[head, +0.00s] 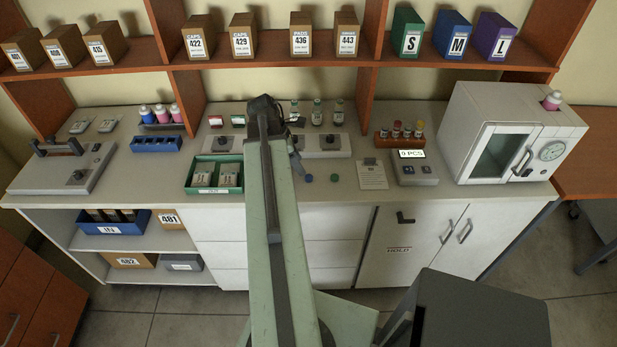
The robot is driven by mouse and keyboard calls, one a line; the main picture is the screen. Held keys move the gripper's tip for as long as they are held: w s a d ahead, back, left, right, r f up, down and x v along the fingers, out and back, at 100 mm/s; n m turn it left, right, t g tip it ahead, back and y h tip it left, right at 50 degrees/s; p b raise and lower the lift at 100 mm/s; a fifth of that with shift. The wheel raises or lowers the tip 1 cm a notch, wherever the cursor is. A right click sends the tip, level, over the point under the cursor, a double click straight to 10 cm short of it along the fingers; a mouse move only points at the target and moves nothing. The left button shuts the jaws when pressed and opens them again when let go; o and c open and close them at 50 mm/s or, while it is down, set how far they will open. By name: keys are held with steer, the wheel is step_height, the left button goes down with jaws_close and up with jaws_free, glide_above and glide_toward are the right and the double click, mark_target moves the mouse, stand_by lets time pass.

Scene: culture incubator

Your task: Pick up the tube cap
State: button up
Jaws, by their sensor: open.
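Two small round caps lie on the white counter right of my arm: a blue cap (309,178) and a green cap (335,177). I cannot tell which one is the tube cap. My gripper (297,163) is partly hidden behind my arm and shows as a grey-blue part just left of the blue cap. It is open, and I see nothing held in it. Whether it touches the counter is unclear.
Capped bottles (317,112) stand behind the caps by a grey device (321,146). A green tray (214,174) lies left of my arm. A tube rack (400,139), a paper sheet (372,174) and a white incubator (511,135) are right.

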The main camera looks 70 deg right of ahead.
mark_target(308, 176)
steer(key=b+x, duration=0.4)
steer(key=x, duration=0.1)
steer(key=b+x, duration=0.2)
steer(key=shift+w+d+f, duration=0.1)
steer(key=shift+d+f, duration=0.25)
steer(key=shift+r, duration=0.2)
jaws_close()
